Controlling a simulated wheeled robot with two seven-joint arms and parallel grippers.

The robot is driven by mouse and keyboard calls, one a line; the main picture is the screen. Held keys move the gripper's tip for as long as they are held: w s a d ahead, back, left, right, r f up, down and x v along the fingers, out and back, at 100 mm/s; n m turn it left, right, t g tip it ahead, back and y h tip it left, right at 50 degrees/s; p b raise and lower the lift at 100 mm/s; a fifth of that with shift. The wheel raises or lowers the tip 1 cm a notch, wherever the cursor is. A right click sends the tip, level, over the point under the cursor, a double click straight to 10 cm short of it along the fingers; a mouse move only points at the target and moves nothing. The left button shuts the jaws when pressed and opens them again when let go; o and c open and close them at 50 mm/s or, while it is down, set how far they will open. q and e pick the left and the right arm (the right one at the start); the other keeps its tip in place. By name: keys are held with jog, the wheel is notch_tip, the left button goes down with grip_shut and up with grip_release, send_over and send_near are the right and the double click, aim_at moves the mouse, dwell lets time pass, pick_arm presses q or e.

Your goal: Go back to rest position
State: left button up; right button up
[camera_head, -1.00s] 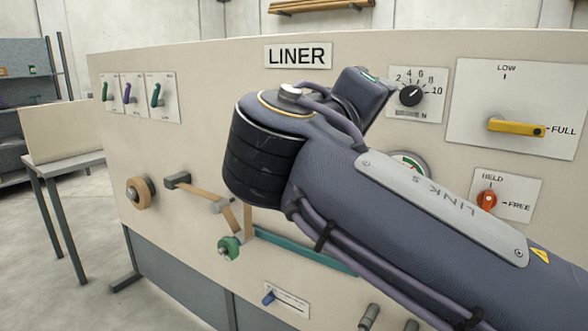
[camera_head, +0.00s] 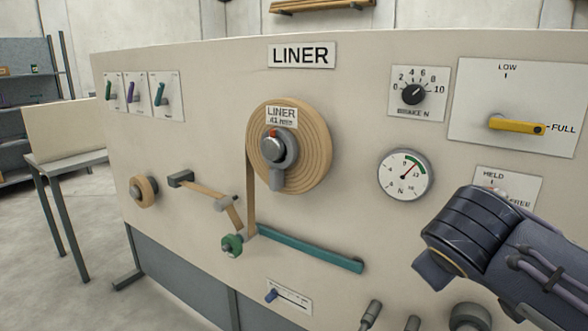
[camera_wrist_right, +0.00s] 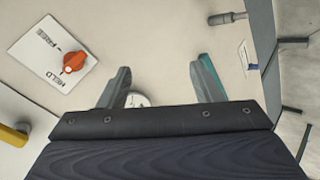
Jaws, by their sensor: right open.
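My right arm (camera_head: 490,240) comes in from the lower right of the head view, with its elbow-like dark end in front of the panel; its gripper does not show there. In the right wrist view my right gripper (camera_wrist_right: 163,88) has its two grey fingers apart, with nothing between them but panel and part of a round gauge. My left arm and gripper are in neither view.
The upright LINER panel (camera_head: 215,75) fills the middle. The orange HELD/FREE knob (camera_wrist_right: 74,62) sits left of my fingers. A table (camera_head: 60,160) stands left.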

jog(key=s+a+f+m+g+y, duration=0.3)
jog(key=s+f+m+y, duration=0.45)
jog(key=s+f, duration=1.25)
notch_tip(320, 180, up, 14)
jog(key=w+p, duration=0.1)
jog(key=p, duration=1.4)
jog(key=shift+a+y, duration=0.15)
jog(key=shift+y, duration=0.2)
